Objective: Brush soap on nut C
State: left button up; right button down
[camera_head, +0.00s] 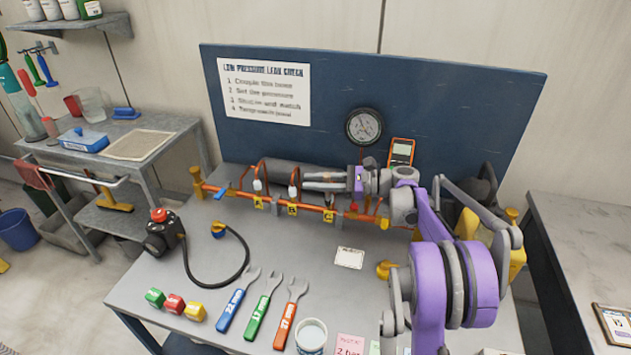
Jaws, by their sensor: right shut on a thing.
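A copper pipe (228,194) runs along the back of the bench, with yellow tags on it. The tag that reads as C (328,216) is the rightmost; nut C itself is too small to make out beside it. My right gripper (312,181) reaches in from the right, just above and behind this stretch of pipe. It is shut on a slim thing, probably the brush, mostly hidden by the fingers. I cannot tell whether it touches a nut. A cup (311,336) with pale contents, perhaps the soap, stands at the front edge. My left gripper is not in view.
Wrenches with blue (231,311), green and orange handles lie at the front, beside several coloured blocks (174,303). A black device with a hose (165,235) stands left. A blue panel (450,110) with a gauge (364,127) rises behind. Bare bench shows around the white card (349,257).

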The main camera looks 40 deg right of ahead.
jog(key=s+a+r+p, duration=0.2)
jog(key=a+r, duration=0.1)
jog(key=r, duration=0.1)
jog(key=shift+s+a+r+p, duration=0.25)
jog(key=shift+s+a+p, duration=0.05)
jog(key=shift+s+p, duration=0.1)
